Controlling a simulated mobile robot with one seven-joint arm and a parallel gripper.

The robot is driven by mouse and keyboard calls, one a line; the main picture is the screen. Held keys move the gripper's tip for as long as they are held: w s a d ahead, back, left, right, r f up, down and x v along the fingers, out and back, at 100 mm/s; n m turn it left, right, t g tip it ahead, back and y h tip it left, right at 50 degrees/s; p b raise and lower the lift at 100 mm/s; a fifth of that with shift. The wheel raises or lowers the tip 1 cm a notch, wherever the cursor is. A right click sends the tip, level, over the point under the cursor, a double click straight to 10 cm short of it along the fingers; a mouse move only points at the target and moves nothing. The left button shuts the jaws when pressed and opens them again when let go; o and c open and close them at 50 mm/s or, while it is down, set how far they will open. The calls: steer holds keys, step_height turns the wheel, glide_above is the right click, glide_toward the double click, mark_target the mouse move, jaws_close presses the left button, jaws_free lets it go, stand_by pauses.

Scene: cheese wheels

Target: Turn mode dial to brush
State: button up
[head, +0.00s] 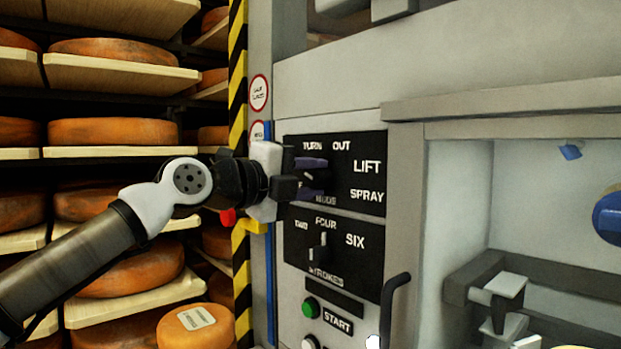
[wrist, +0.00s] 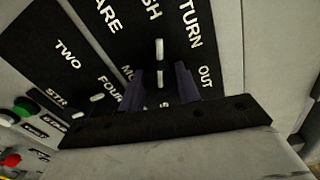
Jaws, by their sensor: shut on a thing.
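My gripper (head: 314,178) is at the black upper panel (head: 366,182) of the machine, its two dark purple fingers on either side of the mode dial. In the wrist view, my gripper (wrist: 160,90) has a finger at each side of the mode dial (wrist: 160,76), shut on it. White marks show on and above the dial, pointing up in that picture, between the letters SH and the word TURN. In the head view the gripper hides most of the dial and the labels on its left. TURN, OUT, LIFT and SPRAY are readable there.
The strokes dial (head: 323,250) sits just below, with TWO, FOUR and SIX around it. Under it are a green START button (head: 311,307) and a black bar handle (head: 391,305). Shelves of cheese wheels (head: 115,132) stand left; an open machine bay (head: 540,215) is right.

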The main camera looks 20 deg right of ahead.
steer(key=o, duration=1)
steer(key=shift+c, duration=0.2)
steer(key=shift+a, duration=0.1)
steer(key=b+v, duration=0.2)
steer(key=v, duration=1.1)
steer(key=shift+s+a+b, duration=0.15)
steer(key=shift+a+b, duration=0.15)
steer(key=shift+a, duration=0.05)
